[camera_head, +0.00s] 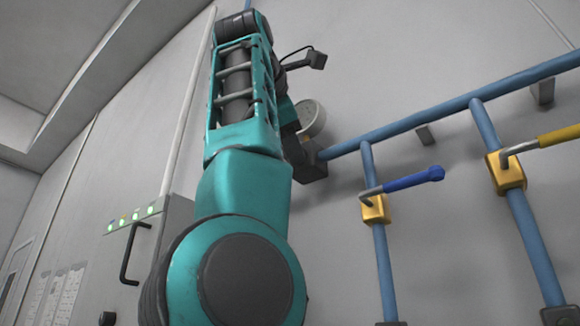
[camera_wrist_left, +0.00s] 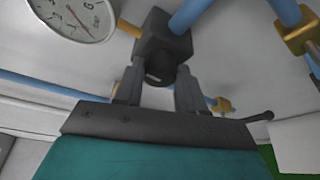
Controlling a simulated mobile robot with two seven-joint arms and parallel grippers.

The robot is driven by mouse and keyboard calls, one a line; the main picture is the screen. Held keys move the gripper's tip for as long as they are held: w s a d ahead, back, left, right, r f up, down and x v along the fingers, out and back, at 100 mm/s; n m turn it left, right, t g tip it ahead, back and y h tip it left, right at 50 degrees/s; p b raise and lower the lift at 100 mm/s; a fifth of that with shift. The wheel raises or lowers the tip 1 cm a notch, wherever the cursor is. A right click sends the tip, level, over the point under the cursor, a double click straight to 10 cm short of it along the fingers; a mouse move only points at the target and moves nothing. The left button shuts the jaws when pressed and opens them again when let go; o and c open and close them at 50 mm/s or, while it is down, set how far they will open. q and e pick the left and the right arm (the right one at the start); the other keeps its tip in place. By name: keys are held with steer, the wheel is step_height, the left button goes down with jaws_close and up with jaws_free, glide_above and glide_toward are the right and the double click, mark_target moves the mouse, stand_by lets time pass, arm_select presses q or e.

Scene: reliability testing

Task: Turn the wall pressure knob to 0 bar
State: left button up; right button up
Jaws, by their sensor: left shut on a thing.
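The dark pressure knob (camera_wrist_left: 160,70) sits on a dark grey block (camera_wrist_left: 163,42) joined to a blue pipe. In the left wrist view, the two fingers of my left gripper (camera_wrist_left: 159,88) are on either side of the knob and shut on it. A round white gauge (camera_wrist_left: 78,14) with a reddish needle is up and left of the knob, cut off by the frame; I cannot read its value. In the head view, the gauge (camera_head: 311,119) and the block (camera_head: 313,169) are partly hidden by my left arm, and the knob is hidden. My right gripper is in neither view.
A blue-handled valve (camera_head: 401,186) and a yellow-handled valve (camera_head: 540,145) stand on blue vertical pipes to the right. A blue pipe (camera_head: 440,112) runs along the wall. A cabinet with a black handle (camera_head: 132,254) is on the left.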

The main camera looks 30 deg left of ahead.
arm_select(q)
steer(key=shift+n, duration=0.4)
stand_by(0.3)
steer(key=o, duration=1.1)
steer(key=shift+c, duration=0.2)
steer(key=v, duration=1.3)
steer(key=shift+a+r, duration=0.15)
steer(key=shift+r, duration=0.05)
steer(key=shift+w, duration=0.1)
